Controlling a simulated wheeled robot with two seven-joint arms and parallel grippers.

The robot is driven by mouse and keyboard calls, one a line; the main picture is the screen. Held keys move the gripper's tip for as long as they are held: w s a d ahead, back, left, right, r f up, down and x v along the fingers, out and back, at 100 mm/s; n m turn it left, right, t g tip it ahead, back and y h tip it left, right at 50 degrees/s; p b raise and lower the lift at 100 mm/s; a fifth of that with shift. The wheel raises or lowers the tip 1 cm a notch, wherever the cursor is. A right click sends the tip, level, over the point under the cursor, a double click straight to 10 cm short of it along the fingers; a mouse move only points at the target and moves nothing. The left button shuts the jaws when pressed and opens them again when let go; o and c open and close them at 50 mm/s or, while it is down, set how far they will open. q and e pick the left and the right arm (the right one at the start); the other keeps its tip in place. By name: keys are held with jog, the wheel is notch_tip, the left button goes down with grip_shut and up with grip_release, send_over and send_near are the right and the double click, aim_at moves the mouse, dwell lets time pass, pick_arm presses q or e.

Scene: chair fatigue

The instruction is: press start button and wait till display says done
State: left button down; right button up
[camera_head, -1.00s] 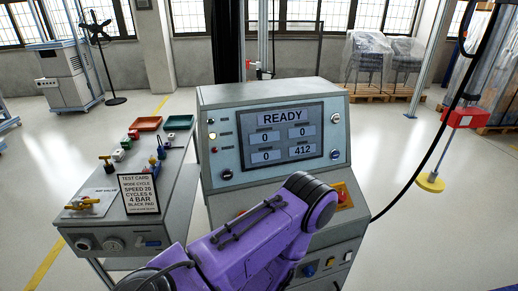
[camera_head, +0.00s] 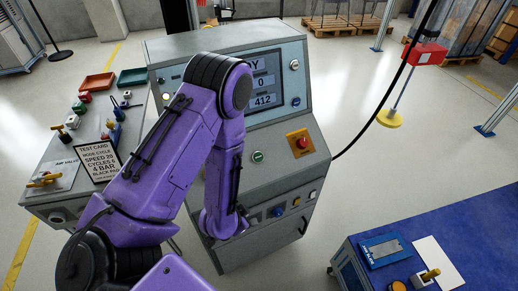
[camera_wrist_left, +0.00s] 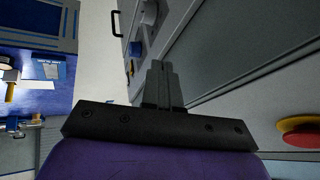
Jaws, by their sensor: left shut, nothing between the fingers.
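The grey control console (camera_head: 290,185) stands in front of me. Its display (camera_head: 264,82) is partly covered by my left arm; "DY", a 0 and 412 show. A green round button (camera_head: 258,157) sits on the sloping lower panel, left of a red stop button (camera_head: 303,143) on a yellow plate. My left forearm hangs down in front of the console, and its gripper is hidden in the head view. In the left wrist view my left gripper (camera_wrist_left: 161,68) is shut and empty beside the console panel, with the red stop button (camera_wrist_left: 302,140) at the right edge. The green button is not visible there.
A side table on the left holds a test card (camera_head: 97,160), a red tray (camera_head: 97,82), a green tray (camera_head: 132,77) and valves. A blue-topped bench (camera_head: 440,235) stands at lower right. A cable hangs right of the console. Open floor lies beyond.

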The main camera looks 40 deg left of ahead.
aim_at(259, 157)
pick_arm(q)
jog(key=w+r+m+t+h+p, duration=0.1)
jog(key=w+r+m+t+p, duration=0.1)
jog(key=w+r+m, duration=0.4)
jog(key=w+r+m+t+h+p, duration=0.1)
jog(key=w+r+m+t+p, duration=0.1)
jog(key=w+r+m, duration=0.5)
notch_tip(259, 157, up, 6)
jog(key=shift+r+m+p, duration=0.2)
jog(key=shift+m+p, duration=0.15)
jog(key=shift+m, duration=0.35)
pick_arm(e)
notch_tip(259, 157, up, 6)
pick_arm(q)
jog(key=shift+w+a+f, duration=0.1)
jog(key=shift+w, duration=0.05)
jog(key=a+f+b, duration=0.1)
jog(key=f, duration=0.1)
jog(key=w+a+f+b, duration=0.1)
jog(key=f+b, duration=0.1)
jog(key=a+f+b, duration=0.1)
jog(key=f+b, duration=0.1)
jog(key=shift+w+a+f, duration=0.25)
jog(key=shift+w, duration=0.15)
jog(key=shift+w+a+f+b, duration=0.2)
jog(key=shift+a+f+b, duration=0.2)
jog(key=shift+b, duration=0.15)
pick_arm(e)
jog(key=shift+f, duration=2.95)
